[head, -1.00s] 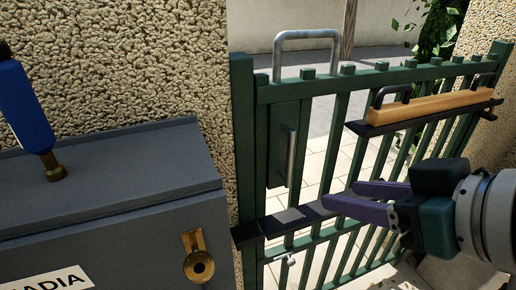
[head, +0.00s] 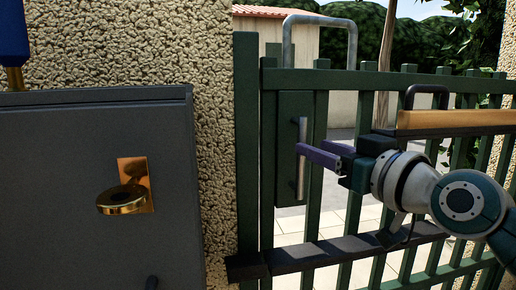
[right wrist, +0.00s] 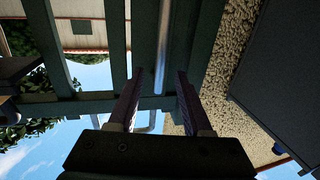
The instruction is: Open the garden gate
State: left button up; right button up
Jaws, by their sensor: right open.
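The green garden gate (head: 345,78) stands upright beside the stone pillar and looks closed against its green post (head: 247,150). A grey vertical handle bar (head: 302,185) is on the gate's green lock plate (head: 288,105). A silver hoop (head: 352,45) rises above the gate's top rail. My right gripper (head: 312,153) is open, with purple fingers level with the handle bar and partly covering it. In the right wrist view, the bar (right wrist: 163,45) lines up between the two open fingers (right wrist: 157,80); contact cannot be told. My left gripper is out of view.
A grey box (head: 70,150) with a brass fitting (head: 135,185) fills the lower left, before the rough stone pillar (head: 130,45). A wooden rail (head: 455,118) with a black handle is on the gate's right. Paving shows beyond the bars.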

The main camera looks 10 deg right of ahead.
jog(key=shift+b+x, duration=0.75)
jog(key=shift+x, duration=2)
jog(key=shift+c, duration=0.2)
grip_shut()
